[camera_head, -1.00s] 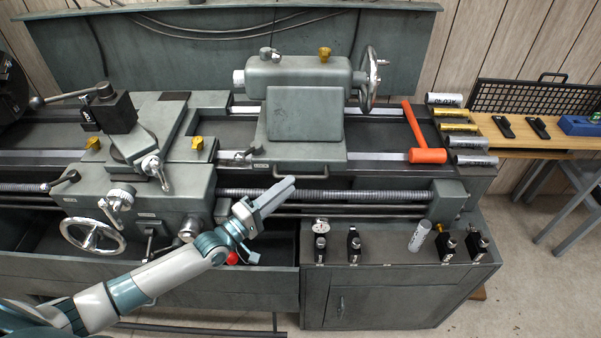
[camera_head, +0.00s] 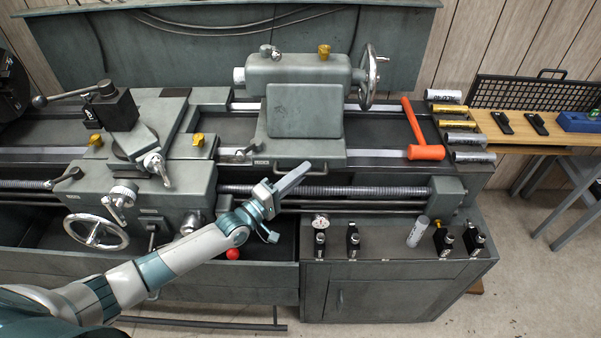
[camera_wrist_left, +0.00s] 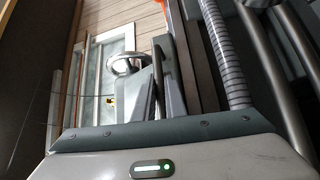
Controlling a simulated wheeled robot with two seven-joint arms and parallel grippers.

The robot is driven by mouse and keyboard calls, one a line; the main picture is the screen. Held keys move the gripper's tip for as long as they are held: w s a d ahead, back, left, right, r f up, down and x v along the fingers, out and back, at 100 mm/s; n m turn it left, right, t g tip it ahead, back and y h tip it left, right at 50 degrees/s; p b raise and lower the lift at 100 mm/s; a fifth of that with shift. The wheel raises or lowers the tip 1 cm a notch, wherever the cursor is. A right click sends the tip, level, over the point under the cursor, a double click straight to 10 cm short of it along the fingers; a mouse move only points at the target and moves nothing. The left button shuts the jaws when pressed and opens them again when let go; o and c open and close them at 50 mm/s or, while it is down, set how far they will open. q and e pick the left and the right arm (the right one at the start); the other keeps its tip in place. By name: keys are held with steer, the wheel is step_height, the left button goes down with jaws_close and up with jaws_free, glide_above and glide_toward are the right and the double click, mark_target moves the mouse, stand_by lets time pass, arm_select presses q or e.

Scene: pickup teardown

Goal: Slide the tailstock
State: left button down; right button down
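The grey tailstock (camera_head: 305,112) sits on the lathe bed right of the carriage, with a bright handwheel (camera_head: 370,78) at its right end and a bar handle (camera_head: 290,171) low on its front. My left gripper (camera_head: 298,178) is just in front of and below the tailstock base, pointing up and right in the picture, near the bar handle. Its fingers overlap from this angle, so I cannot tell their opening or any contact with the handle. My right gripper is out of view.
An orange hammer (camera_head: 422,150) lies across the bed right of the tailstock. The carriage (camera_head: 150,140) stands to the left. The ribbed lead screw (camera_head: 350,191) runs below the bed. Several cylinders, including a gold one (camera_head: 457,124), lie at the bed's right end.

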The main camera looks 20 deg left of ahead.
mark_target(275, 172)
arm_select(q)
steer(key=shift+a+f, duration=0.15)
steer(key=shift+a, duration=0.2)
steer(key=s+a+b, duration=0.2)
steer(key=a, duration=0.5)
steer(key=shift+s+r+b, duration=0.2)
steer(key=shift+b, duration=0.15)
steer(key=c, duration=1.8)
jaws_free()
steer(key=shift+w+d, duration=0.15)
steer(key=shift+d, duration=0.1)
steer(key=shift+c, duration=0.2)
steer(key=shift+w+d+f, duration=0.1)
steer(key=shift+w+d, duration=0.1)
steer(key=shift+d, duration=0.1)
steer(key=shift+s+a, duration=0.1)
